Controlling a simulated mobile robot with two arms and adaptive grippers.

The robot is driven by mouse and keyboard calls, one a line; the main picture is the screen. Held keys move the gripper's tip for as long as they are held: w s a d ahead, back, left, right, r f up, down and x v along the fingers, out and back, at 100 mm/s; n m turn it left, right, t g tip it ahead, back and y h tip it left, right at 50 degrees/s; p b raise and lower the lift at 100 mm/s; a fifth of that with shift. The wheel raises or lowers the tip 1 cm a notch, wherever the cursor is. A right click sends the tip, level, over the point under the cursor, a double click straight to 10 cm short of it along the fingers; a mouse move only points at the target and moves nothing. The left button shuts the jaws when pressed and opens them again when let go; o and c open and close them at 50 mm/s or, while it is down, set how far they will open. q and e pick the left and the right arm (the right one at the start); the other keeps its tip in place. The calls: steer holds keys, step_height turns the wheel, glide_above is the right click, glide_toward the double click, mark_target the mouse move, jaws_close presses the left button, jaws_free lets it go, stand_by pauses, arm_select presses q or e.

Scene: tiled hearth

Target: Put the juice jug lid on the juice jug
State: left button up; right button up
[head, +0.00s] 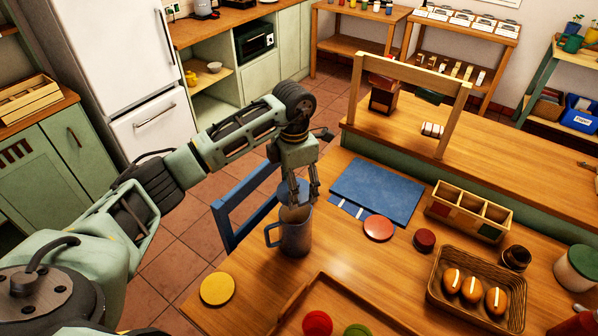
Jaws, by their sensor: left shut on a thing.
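The juice jug (294,236) is a grey-blue jug with a handle on its left side. It stands upright near the left edge of the wooden table, and brownish contents show at its open top. My left gripper (303,201) points down right above the jug's mouth. It is shut on a small grey-blue piece (286,191), which looks like the juice jug lid. The fingers hide much of it, and I cannot tell whether it touches the rim. My right gripper is not in view.
A blue mat (377,190), a red disc (378,228) and a dark red round piece (424,240) lie right of the jug. A yellow disc (217,289) lies at front left. A bread basket (436,296) stands right. A blue chair (233,214) is behind the jug.

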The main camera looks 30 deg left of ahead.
arm_select(q)
steer(key=shift+s+a, duration=0.1)
steer(key=shift+s, duration=0.05)
steer(key=shift+f+b, duration=0.2)
steer(key=shift+b, duration=0.15)
steer(key=shift+f+b, duration=0.45)
steer(key=shift+f, duration=0.05)
steer(key=shift+f+b, duration=0.7)
steer(key=shift+f, duration=0.2)
step_height(320, 180, down, 3)
steer(key=shift+r+b, duration=0.1)
steer(key=shift+b, duration=1)
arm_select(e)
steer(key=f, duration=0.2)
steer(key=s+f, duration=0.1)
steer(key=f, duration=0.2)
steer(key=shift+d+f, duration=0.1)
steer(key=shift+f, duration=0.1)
arm_select(q)
steer(key=shift+f+b, duration=0.9)
steer(key=shift+f, duration=0.15)
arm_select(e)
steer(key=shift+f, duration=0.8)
